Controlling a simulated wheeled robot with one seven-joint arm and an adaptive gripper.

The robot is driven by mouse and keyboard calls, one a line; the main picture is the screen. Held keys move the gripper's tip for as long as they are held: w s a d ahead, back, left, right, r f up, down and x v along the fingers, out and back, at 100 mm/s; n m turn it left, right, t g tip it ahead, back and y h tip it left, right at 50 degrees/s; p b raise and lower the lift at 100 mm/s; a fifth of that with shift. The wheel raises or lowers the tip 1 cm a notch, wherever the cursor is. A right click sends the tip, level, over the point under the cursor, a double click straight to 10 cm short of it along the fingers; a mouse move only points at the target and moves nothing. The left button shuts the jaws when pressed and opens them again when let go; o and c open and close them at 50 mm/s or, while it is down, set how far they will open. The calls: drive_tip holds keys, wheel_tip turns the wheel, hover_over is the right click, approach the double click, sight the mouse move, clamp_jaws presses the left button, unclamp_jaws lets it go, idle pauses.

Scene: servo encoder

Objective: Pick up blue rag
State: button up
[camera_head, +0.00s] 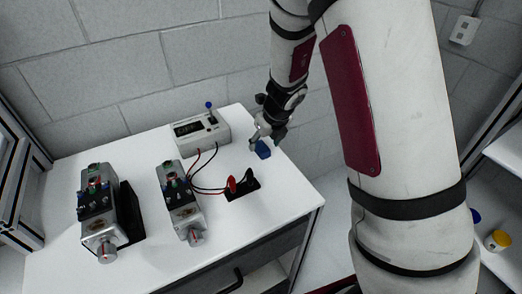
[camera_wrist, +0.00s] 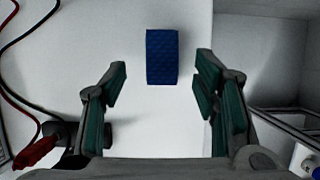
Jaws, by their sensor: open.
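The blue rag (camera_head: 263,149) is a small dark-blue quilted block lying on the white table near its back right side. In the wrist view the rag (camera_wrist: 162,57) lies ahead of my gripper, centred between the lines of the two fingers. My gripper (camera_head: 262,138) is over the table right by the rag in the head view. In the wrist view my gripper (camera_wrist: 161,82) has its green-padded fingers wide apart, with nothing held between them. How high the fingertips are above the table I cannot tell.
A grey meter box (camera_head: 202,132) with a blue-tipped lever stands left of the rag. Red and black leads run to clips (camera_head: 240,184) over a dark slot. Two motor units (camera_head: 180,202) (camera_head: 99,215) stand further left. The table's right edge is close to the rag.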

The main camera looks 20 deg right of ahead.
sight(262, 146)
drive_tip(key=b+x, duration=0.1)
drive_tip(key=x, duration=0.2)
drive_tip(key=shift+w+f, duration=0.2)
drive_tip(key=shift+f, duration=0.05)
drive_tip(key=shift+r, duration=0.1)
drive_tip(key=c, duration=1)
drive_tip(key=shift+r, duration=0.1)
drive_tip(key=shift+c, duration=0.2)
wheel_tip(262, 146, up, 10)
drive_tip(key=p, duration=0.3)
